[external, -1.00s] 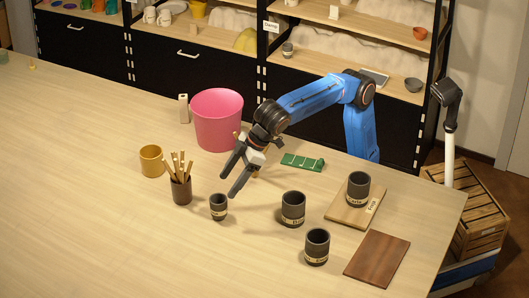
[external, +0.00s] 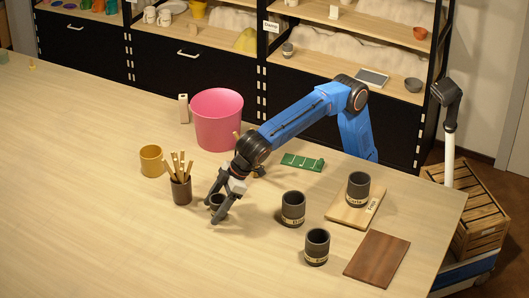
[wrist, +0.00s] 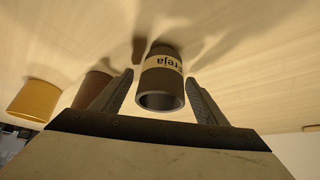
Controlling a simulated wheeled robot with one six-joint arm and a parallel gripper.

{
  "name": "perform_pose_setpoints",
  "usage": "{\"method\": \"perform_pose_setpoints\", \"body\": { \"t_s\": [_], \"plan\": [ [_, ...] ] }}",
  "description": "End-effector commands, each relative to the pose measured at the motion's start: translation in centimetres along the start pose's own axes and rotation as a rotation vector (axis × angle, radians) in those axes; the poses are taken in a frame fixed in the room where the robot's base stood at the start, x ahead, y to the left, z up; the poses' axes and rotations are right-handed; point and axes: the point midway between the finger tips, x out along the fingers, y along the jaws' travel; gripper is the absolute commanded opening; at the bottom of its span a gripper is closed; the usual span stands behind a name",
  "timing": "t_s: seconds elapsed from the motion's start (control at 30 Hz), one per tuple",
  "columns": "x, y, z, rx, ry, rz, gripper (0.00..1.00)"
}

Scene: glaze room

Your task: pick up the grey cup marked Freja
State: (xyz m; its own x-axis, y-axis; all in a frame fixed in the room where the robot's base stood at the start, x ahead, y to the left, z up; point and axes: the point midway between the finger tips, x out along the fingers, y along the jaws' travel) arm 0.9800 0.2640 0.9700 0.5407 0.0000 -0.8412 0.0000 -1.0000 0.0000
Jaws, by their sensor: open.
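The grey cup marked Freja (wrist: 162,80) stands between the two open fingers of my gripper (wrist: 160,95) in the wrist view. Its light label band reads "Freja". In the external view the cup (external: 218,201) is partly hidden by my gripper (external: 214,210), whose fingers are low around it near the table. A gap shows between the cup and each finger in the wrist view. Similar dark cups stand to the right: one (external: 293,209), one (external: 317,247), and one (external: 358,189) on a light board.
A dark pot of wooden sticks (external: 181,189) stands close left of the gripper, with a yellow cup (external: 151,161) beyond it. A pink bucket (external: 217,121) and a green tray (external: 303,162) are behind. A brown board (external: 377,259) lies at right. The front left table is clear.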

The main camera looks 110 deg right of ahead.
Motion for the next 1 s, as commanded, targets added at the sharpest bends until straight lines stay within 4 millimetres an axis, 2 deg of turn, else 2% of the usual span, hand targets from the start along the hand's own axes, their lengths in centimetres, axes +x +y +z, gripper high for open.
{"method": "perform_pose_setpoints", "body": {
  "t_s": [0.1,0.3,0.33,0.5,0.53,0.83,1.0],
  "plan": [
    [1.1,0.0,0.0,0.0,-0.001,0.001,0.67],
    [1.2,0.0,0.0,0.0,-0.001,0.0,0.67],
    [1.2,0.0,0.0,0.0,-0.001,0.0,0.65],
    [1.2,0.0,0.0,0.0,-0.001,0.0,0.24],
    [1.2,0.0,0.0,0.0,-0.001,0.0,0.19],
    [1.0,0.0,-0.2,0.0,0.001,0.0,0.19],
    [-0.7,-0.1,-1.3,0.002,0.002,-0.001,0.19]
  ]
}}
